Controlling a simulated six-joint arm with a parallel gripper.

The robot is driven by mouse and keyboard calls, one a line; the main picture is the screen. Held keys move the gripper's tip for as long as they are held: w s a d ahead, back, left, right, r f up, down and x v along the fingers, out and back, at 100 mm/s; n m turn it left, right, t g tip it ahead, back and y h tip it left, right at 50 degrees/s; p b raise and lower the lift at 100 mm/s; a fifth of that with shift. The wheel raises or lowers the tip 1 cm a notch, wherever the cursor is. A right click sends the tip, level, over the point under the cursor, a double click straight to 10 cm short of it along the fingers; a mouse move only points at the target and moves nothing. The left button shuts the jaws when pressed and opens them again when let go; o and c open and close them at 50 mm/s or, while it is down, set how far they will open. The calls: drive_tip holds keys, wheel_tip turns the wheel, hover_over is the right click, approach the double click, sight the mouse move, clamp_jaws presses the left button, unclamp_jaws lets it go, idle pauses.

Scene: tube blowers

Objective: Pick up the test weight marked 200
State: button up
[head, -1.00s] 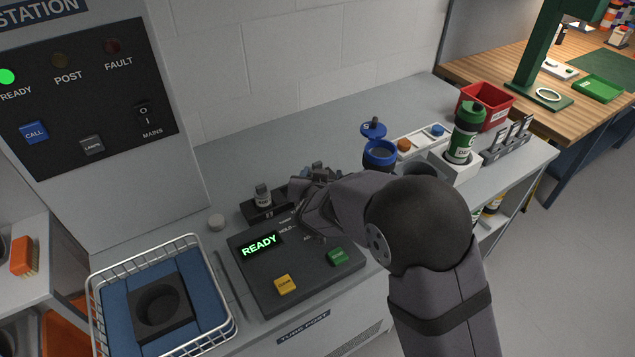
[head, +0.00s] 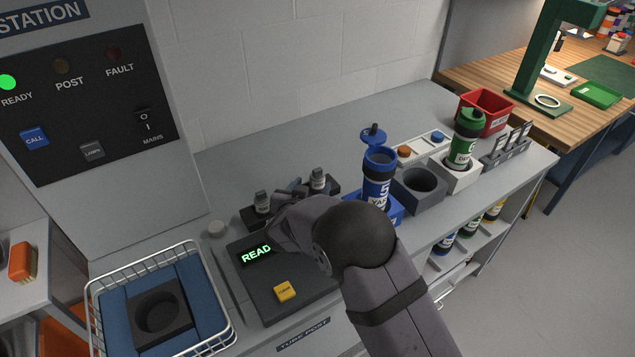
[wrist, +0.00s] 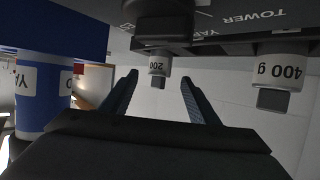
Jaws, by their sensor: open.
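The test weight marked 200 (wrist: 158,66) shows upside down near the top middle of the wrist view. It is a small pale cylinder with a dark knob. In the head view it appears to be the right one of two weights (head: 318,178) in a black holder (head: 258,217). My gripper (wrist: 158,83) is open and empty, with a blue-grey finger to each side of the weight's knob in the picture. I cannot tell whether the weight lies between the fingers or beyond them. In the head view my wrist hides most of the gripper.
The 400 g weight (wrist: 281,72) stands in the same holder. A blue canister (head: 376,180) with an open lid stands close to the right of my arm. A control panel (head: 300,297) lies below the wrist. A wire basket (head: 205,262) is at left.

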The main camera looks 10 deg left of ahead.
sight(316, 181)
drive_tip(key=shift+p+x, duration=0.95)
drive_tip(key=shift+x, duration=1.6)
drive_tip(key=c, duration=1.3)
